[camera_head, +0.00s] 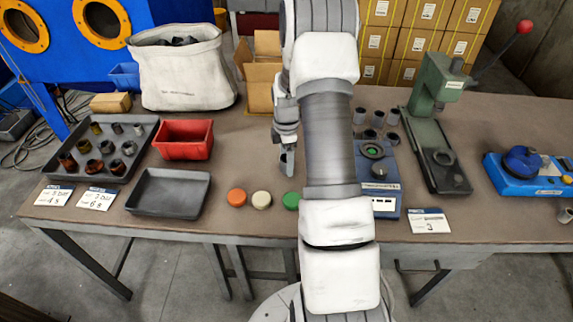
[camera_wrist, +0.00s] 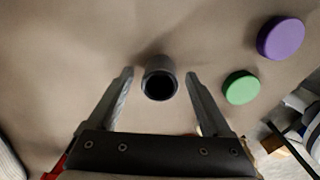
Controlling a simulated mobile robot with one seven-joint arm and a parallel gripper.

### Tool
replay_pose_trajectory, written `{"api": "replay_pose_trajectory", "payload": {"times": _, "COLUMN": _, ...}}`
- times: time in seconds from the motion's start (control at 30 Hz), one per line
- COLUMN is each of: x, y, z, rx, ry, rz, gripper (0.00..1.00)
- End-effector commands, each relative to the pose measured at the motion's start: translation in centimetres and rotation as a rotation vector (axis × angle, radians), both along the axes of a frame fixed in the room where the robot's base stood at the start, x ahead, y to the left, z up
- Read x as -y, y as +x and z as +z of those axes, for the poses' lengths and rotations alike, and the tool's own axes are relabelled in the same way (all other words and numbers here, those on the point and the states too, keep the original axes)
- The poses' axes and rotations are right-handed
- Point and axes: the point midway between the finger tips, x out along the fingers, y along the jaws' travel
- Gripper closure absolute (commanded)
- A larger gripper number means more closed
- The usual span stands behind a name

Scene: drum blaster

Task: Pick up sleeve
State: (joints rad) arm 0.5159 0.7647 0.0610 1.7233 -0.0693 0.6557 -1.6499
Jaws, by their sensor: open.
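A grey hollow sleeve (camera_wrist: 159,73) stands on the brown bench top in the wrist view, its dark open end facing the camera. My gripper (camera_wrist: 160,75) is open, with one finger on each side of the sleeve and a visible gap on both sides. In the head view my gripper (camera_head: 287,160) is low over the middle of the bench, and I cannot clearly tell the sleeve from the fingers there. More grey sleeves (camera_head: 377,118) stand behind the blue device, partly hidden by my arm.
A green disc (camera_wrist: 240,87) and a purple disc (camera_wrist: 281,38) lie right of the sleeve. A red bin (camera_head: 184,139), a dark empty tray (camera_head: 168,192) and a tray of parts (camera_head: 70,139) are on the left. The blue device (camera_head: 378,172) and green press (camera_head: 436,120) stand right.

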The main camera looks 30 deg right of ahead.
Motion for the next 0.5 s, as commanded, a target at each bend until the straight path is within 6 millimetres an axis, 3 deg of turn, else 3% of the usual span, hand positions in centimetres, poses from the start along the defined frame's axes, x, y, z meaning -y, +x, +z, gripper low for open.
{"api": "replay_pose_trajectory", "payload": {"times": 0.13, "x": 0.02, "y": 0.03, "z": 0.09, "rx": 0.001, "ry": 0.000, "rz": 0.000, "gripper": 0.17}}
{"api": "replay_pose_trajectory", "payload": {"times": 0.5, "x": 0.02, "y": 0.02, "z": 0.11, "rx": 0.000, "ry": 0.000, "rz": 0.000, "gripper": 0.83}}
